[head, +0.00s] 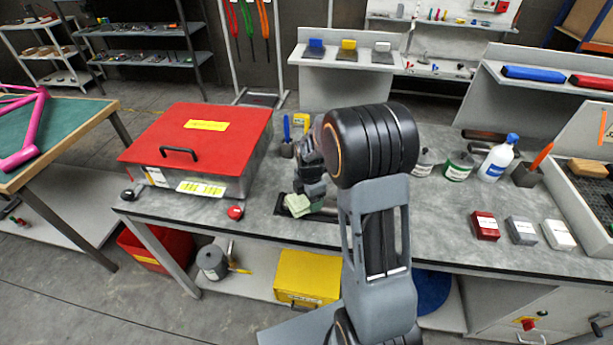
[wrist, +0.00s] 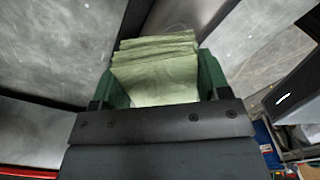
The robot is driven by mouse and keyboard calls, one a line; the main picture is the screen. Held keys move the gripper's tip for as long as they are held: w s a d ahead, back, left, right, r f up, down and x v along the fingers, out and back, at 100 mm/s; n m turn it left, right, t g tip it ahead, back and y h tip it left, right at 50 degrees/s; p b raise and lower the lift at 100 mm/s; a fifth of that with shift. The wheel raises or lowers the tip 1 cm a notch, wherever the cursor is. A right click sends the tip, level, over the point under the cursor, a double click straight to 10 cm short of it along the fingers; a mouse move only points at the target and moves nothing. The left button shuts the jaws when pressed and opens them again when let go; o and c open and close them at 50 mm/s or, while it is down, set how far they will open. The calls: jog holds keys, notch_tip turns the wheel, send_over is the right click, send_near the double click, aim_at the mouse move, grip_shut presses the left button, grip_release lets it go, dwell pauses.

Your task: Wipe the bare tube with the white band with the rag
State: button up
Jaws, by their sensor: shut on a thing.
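My gripper (head: 308,190) is over the front part of the grey workbench, left of the middle in the head view. It is shut on a folded pale green rag (head: 297,205). In the wrist view the rag (wrist: 155,78) sits in layers between the green fingers of my gripper (wrist: 158,90). The rag is just above or touching a dark flat area (head: 285,231) on the bench; I cannot tell which.
A red-lidded metal box (head: 207,140) stands left of my gripper. Bottles, including a white one with a blue cap (head: 496,160), stand to the right. Red, grey and white small blocks (head: 522,231) lie near the right front. A pink frame (head: 28,135) rests on the left table.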

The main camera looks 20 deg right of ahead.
jog(key=shift+w+a+r+p, duration=0.2)
jog(key=shift+r+p, duration=0.1)
jog(key=shift+p, duration=0.1)
jog(key=r, duration=0.2)
jog(key=r+p, duration=0.1)
jog(key=shift+s+d, duration=0.1)
jog(key=shift+s, duration=0.15)
jog(key=shift+w+r+p, duration=0.1)
jog(key=shift+r+p, duration=1.6)
jog(key=shift+r, duration=0.6)
